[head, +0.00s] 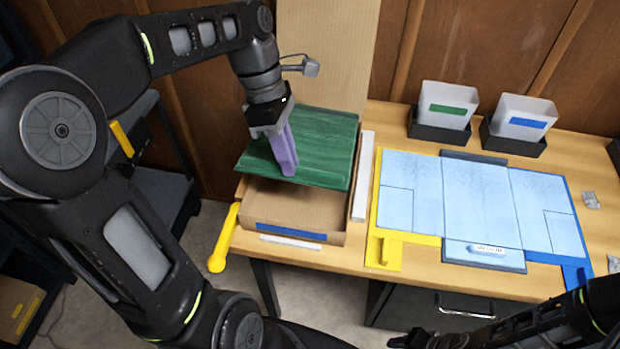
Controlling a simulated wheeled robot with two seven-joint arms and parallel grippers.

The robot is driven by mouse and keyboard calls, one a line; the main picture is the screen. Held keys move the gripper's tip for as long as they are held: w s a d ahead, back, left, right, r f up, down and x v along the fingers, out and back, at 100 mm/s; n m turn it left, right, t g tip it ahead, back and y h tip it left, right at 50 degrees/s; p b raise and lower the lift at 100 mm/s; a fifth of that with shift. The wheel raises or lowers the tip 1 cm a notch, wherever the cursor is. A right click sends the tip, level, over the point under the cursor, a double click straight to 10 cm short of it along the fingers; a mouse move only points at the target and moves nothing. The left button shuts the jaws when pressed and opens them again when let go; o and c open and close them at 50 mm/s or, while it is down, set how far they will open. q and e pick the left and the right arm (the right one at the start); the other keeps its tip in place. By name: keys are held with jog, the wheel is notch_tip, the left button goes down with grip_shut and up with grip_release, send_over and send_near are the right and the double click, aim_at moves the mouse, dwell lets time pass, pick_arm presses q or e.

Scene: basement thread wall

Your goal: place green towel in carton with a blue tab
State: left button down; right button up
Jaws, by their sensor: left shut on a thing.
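The green towel (325,140) is a flat, dark green sheet at the back left of the table. It lies over the open cardboard carton (275,206), whose front wall bears a blue tab (291,232). My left gripper (287,168) has purple fingers and points down, shut on the towel. The towel looks slightly tilted and covers much of the carton's opening. I cannot tell whether it touches the carton's rim. My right gripper (410,338) shows only in part at the bottom edge, and its jaws are not clear.
A folding board (483,205) with yellow and blue edges lies on the table right of the carton. Two white bins with a green label (447,109) and a blue label (526,123) stand behind it. A yellow handle (224,238) sticks out at the table's left edge.

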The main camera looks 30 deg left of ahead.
pick_arm(q)
jog(key=shift+d, duration=0.1)
jog(key=shift+f, duration=0.1)
notch_tip(320, 180, down, 2)
jog(key=shift+f+b, duration=0.15)
jog(key=shift+b, duration=0.85)
notch_tip(320, 180, down, 3)
jog(key=shift+f, duration=0.45)
jog(key=shift+f, duration=1.85)
